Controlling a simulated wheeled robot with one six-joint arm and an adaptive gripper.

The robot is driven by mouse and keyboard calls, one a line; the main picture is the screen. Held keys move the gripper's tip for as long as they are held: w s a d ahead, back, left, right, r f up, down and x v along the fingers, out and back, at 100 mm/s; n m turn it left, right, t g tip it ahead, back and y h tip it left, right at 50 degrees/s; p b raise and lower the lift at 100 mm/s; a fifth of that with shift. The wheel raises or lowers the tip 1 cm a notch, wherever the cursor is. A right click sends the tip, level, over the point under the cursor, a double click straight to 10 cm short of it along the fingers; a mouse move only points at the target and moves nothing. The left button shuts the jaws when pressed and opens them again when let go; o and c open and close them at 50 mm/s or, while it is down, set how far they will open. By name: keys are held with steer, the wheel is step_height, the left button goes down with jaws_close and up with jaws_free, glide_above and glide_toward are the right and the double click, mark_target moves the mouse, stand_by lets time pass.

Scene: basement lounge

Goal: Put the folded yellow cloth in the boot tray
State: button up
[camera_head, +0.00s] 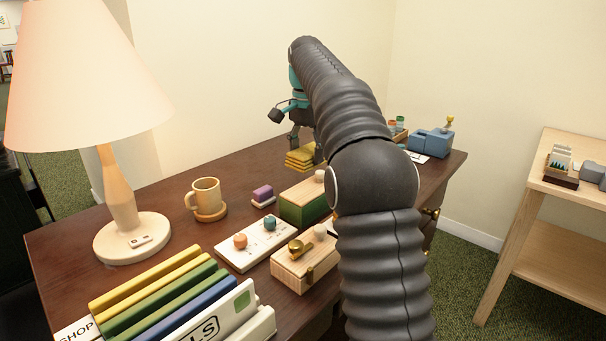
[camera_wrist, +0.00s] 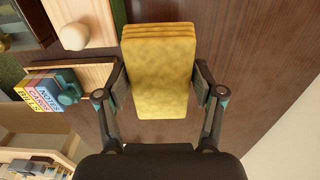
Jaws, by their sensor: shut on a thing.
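The folded yellow cloth (camera_wrist: 160,75) is a layered yellow block between my gripper's fingers in the wrist view. In the head view the cloth (camera_head: 301,158) shows at the back of the dark desk, partly behind my arm. My gripper (camera_wrist: 160,90) is shut on the cloth, one finger pad against each side. In the head view my gripper (camera_head: 300,140) is partly hidden by my arm. I cannot tell whether the cloth still touches the desk. I cannot make out a boot tray for certain in either view.
The dark desk (camera_head: 160,195) holds a lamp (camera_head: 124,200), a mug (camera_head: 206,193), a green-sided box (camera_head: 300,204), a white board with knobs (camera_head: 254,246), a wooden box (camera_head: 300,270) and a row of binders (camera_head: 165,300). A blue item (camera_head: 430,142) sits at the far right. A wooden side table (camera_head: 575,200) stands right.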

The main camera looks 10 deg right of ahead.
steer(key=shift+f+b, duration=0.55)
steer(key=shift+f, duration=2.5)
steer(key=shift+f, duration=0.1)
steer(key=o, duration=1.2)
steer(key=shift+o, duration=0.2)
